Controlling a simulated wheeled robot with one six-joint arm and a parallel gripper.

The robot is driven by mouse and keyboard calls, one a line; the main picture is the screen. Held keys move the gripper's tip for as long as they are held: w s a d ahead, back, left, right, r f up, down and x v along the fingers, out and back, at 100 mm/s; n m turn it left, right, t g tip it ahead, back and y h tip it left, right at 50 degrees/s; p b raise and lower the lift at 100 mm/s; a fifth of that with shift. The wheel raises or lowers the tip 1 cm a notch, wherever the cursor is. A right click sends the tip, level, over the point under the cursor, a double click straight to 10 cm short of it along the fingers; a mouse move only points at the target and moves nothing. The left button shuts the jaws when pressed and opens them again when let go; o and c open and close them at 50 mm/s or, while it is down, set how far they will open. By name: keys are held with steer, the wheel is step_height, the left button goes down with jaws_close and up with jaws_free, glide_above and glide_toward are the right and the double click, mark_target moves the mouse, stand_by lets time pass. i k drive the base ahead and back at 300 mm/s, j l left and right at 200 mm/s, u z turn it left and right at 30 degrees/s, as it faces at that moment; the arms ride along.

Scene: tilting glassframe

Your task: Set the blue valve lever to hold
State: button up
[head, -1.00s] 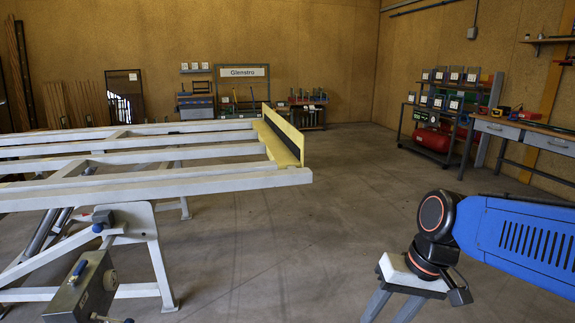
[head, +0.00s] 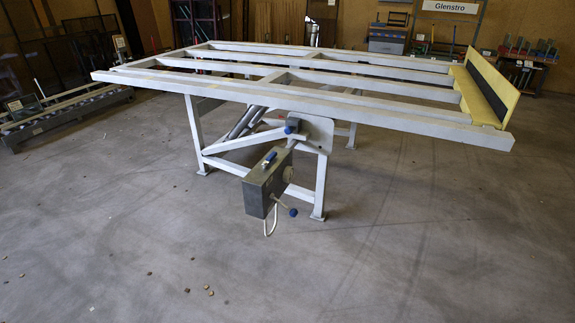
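A grey control box (head: 258,192) hangs at the front of the white tilting frame table (head: 330,98). A small blue lever (head: 269,158) sits on top of the box. A blue knob (head: 293,212) on a thin rod sticks out low at the box's right side. A blue piece (head: 289,130) shows by a dark block just above the box. The markings for hold are too small to read, so I cannot tell the lever's setting. My gripper is not in view.
The concrete floor (head: 200,250) in front of the table is open, with a few small bits lying on it. A low rack (head: 65,115) stands at the left. A yellow fence (head: 490,90) stands on the table's right end. Shelves and tools line the back wall.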

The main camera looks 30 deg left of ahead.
mark_target(293, 213)
steer(key=u, duration=0.8)
